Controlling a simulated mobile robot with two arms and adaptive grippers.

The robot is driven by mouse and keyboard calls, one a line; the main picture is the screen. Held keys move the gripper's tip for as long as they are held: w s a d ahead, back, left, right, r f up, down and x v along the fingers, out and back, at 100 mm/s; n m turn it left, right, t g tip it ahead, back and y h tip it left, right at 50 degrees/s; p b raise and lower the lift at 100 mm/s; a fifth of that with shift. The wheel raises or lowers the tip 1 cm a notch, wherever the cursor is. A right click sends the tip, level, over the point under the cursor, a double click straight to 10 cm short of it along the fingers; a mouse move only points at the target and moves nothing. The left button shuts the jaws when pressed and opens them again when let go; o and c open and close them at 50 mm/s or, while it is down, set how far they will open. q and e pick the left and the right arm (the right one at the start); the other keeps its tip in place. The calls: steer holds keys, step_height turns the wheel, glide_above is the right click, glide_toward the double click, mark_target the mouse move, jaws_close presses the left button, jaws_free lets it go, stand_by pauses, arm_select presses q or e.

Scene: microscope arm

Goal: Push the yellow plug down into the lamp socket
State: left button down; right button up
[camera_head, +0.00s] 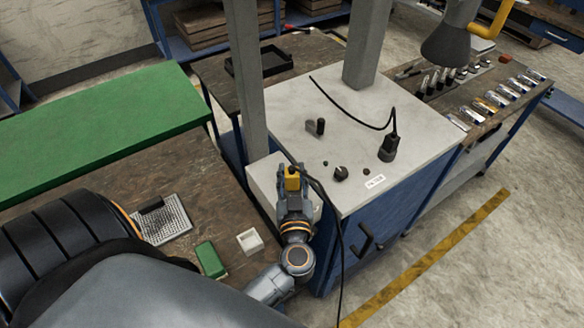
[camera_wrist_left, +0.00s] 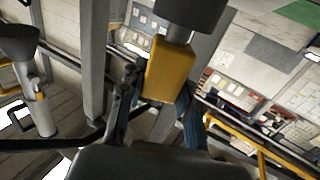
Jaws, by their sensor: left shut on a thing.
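The yellow plug (camera_head: 292,179) is in my left gripper (camera_head: 293,190), at the left edge of the white-topped cabinet in the head view. In the left wrist view the yellow plug (camera_wrist_left: 168,72) is a block between the fingers, with a dark cylinder and a metal neck at its upper end. The left gripper is shut on it. A black cable runs beside the gripper and hangs down the cabinet's side. I cannot tell which part is the lamp socket; any opening below the plug is hidden by the gripper. My right gripper does not show.
The cabinet top (camera_head: 290,105) carries a black connector with cable (camera_head: 388,147), a dark knob (camera_head: 341,172) and a small black part (camera_head: 316,127). A grey post (camera_head: 247,80) stands close behind the gripper. A green box (camera_head: 211,259) and a white tray (camera_head: 250,241) are on the brown bench.

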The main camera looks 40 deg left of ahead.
arm_select(q)
steer(key=shift+f, duration=0.65)
steer(key=c, duration=0.9)
jaws_free()
steer(key=shift+o, duration=0.2)
steer(key=v, duration=1.2)
steer(key=shift+d+f, duration=0.1)
